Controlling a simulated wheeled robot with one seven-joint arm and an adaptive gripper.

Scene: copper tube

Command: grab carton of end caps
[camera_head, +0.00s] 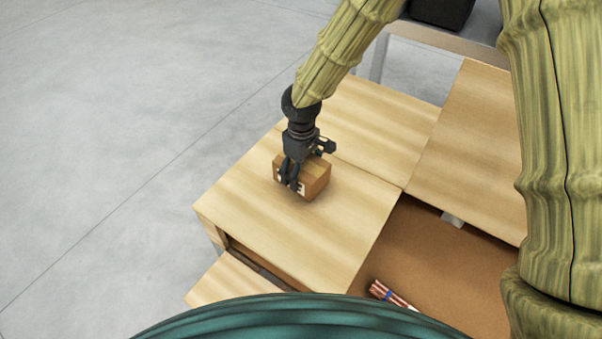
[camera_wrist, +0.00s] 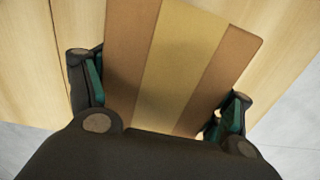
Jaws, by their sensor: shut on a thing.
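A small brown carton (camera_head: 317,179) with a lighter tape band sits at the left part of the wooden top, or just above it; I cannot tell which. My gripper (camera_head: 291,177) reaches down over it, with fingers on its sides. In the wrist view the carton (camera_wrist: 172,65) fills the middle, its tape strip running lengthwise. The fingers of my gripper (camera_wrist: 160,112) are on both sides of it, shut on it. The carton's underside is hidden.
The light wooden surface (camera_head: 285,237) around the carton is bare. A brown recessed area (camera_head: 425,262) at the right holds a bundle of red-brown tubes (camera_head: 392,294). An open drawer (camera_head: 235,284) juts out at the lower left. Grey floor (camera_head: 120,120) lies to the left.

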